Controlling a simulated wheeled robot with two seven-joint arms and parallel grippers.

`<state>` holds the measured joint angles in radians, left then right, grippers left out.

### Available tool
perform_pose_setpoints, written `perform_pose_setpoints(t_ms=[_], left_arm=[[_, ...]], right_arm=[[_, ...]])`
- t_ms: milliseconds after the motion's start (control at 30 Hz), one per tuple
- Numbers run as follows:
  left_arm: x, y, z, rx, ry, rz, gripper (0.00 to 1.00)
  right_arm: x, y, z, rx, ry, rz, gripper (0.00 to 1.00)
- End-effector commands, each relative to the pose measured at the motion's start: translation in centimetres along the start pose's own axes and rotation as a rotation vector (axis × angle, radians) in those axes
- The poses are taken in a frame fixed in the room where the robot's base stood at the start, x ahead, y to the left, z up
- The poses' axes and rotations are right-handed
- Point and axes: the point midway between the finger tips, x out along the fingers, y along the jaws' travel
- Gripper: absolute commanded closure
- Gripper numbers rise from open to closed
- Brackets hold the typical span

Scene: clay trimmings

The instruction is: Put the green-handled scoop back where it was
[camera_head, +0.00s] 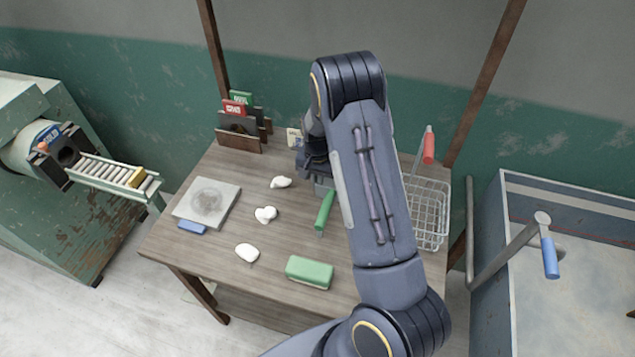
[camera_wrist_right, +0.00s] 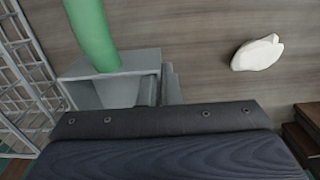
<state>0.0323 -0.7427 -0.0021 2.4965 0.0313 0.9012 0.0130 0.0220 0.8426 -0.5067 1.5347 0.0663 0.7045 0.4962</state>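The green-handled scoop (camera_head: 325,211) is at the middle of the wooden table in the head view, its handle pointing toward me. In the right wrist view its green handle (camera_wrist_right: 93,32) rises from a grey box-like part. My right gripper (camera_head: 320,183) is at the far end of this handle, mostly hidden under my dark arm. The grey parts in the wrist view sit tight together at the handle's base, and the gripper appears shut on the scoop there. Whether the scoop touches the table is unclear. My left gripper is not in view.
White clay lumps (camera_head: 266,214) lie left of the scoop, with a green block (camera_head: 309,272) nearer me. A grey slab (camera_head: 207,203) and blue block (camera_head: 192,227) are at left. A wire basket (camera_head: 428,212) and a red handle (camera_head: 429,148) stand at right. A wooden rack (camera_head: 240,141) is behind.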

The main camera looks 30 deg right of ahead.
Motion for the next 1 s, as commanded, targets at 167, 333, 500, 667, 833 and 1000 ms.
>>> perform_pose_setpoints(t_ms=[167, 333, 500, 667, 833, 1000], left_arm=[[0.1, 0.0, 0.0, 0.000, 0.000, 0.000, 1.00], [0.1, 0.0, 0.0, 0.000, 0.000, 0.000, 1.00], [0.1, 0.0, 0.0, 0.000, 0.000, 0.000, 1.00], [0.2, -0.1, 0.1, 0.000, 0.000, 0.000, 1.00], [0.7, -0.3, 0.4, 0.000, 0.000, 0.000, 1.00], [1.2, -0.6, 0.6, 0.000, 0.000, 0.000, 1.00]], right_arm=[[0.1, 0.0, 0.0, 0.000, 0.000, 0.000, 0.87], [0.1, 0.0, 0.0, 0.001, 0.000, 0.000, 0.75], [0.1, 0.0, 0.0, 0.001, 0.000, 0.000, 0.75], [-0.8, -0.1, -0.1, 0.001, 0.003, -0.003, 0.75], [-3.8, -0.1, -0.1, 0.001, 0.005, -0.005, 0.75], [-7.6, -0.1, -0.1, 0.001, 0.004, -0.005, 0.75]])
